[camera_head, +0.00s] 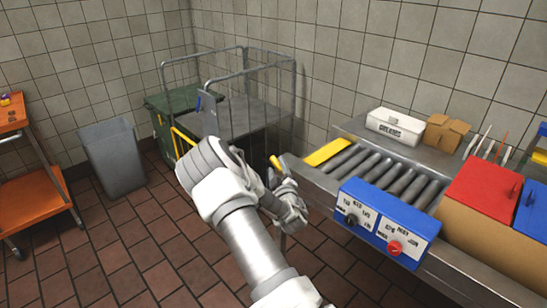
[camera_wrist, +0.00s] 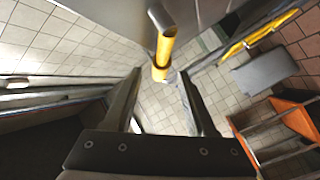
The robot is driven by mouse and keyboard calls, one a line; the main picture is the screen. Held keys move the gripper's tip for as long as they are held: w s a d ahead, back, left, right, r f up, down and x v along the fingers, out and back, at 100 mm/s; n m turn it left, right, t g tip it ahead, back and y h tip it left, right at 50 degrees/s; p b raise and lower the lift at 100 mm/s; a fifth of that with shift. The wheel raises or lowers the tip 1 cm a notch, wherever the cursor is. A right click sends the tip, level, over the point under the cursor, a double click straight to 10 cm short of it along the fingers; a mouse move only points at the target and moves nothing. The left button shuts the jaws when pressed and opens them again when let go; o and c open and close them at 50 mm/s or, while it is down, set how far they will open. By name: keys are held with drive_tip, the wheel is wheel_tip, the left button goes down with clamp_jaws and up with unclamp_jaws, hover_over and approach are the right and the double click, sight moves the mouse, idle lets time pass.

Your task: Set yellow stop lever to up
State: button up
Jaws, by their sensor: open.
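The yellow stop lever (camera_head: 276,162) shows as a short, slanted yellow piece just beyond my gripper (camera_head: 285,182), by the left end of the roller conveyor. In the wrist view the yellow lever (camera_wrist: 164,46) is a round yellow bar with an open tube end, ahead of my gripper (camera_wrist: 160,72). Its lower end lies between the fingertips in the picture. The fingers are apart, and I see no clear contact with the lever. The lever's mount is hidden or too small to make out, and I cannot tell its exact setting.
The roller conveyor (camera_head: 398,180) has a yellow end plate (camera_head: 327,152) and a blue control box (camera_head: 386,222) on its near side. A wire cage trolley (camera_head: 245,60) stands behind my arm. A grey bin (camera_head: 113,158) and an orange cart (camera_head: 38,200) are left. Tiled floor between is free.

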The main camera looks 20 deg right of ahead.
drive_tip(key=x, duration=0.7)
clamp_jaws()
idle(0.3)
idle(1.1)
